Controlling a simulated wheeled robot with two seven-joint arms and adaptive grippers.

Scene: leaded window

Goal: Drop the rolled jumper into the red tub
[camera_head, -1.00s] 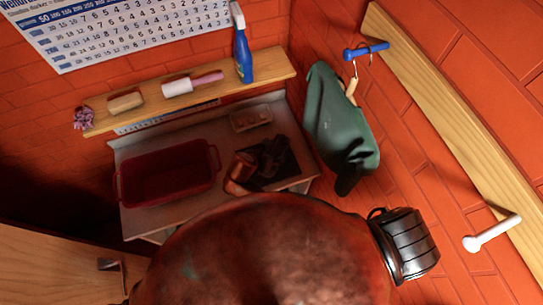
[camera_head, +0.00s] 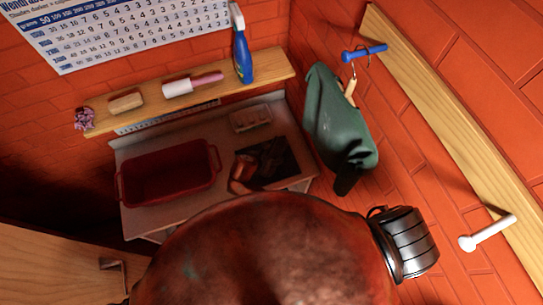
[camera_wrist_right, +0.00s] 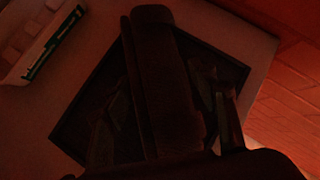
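The red tub (camera_head: 168,173) stands on the left of the worktop, its inside looking empty. A dark roll, which looks like the rolled jumper (camera_wrist_right: 162,65), lies across a dark square mat (camera_wrist_right: 78,125) in the right wrist view. My right gripper (camera_head: 262,164) is low over this mat (camera_head: 284,172), right of the tub. Whether the fingers press on the roll cannot be seen. My left gripper is not in view.
A small pale tray (camera_head: 250,119) lies behind the mat. A shelf (camera_head: 150,108) above holds a spray bottle (camera_head: 242,55), a rolling-pin-like thing (camera_head: 192,84) and a block (camera_head: 126,102). A green garment (camera_head: 338,125) hangs from a blue peg (camera_head: 364,52) on the right.

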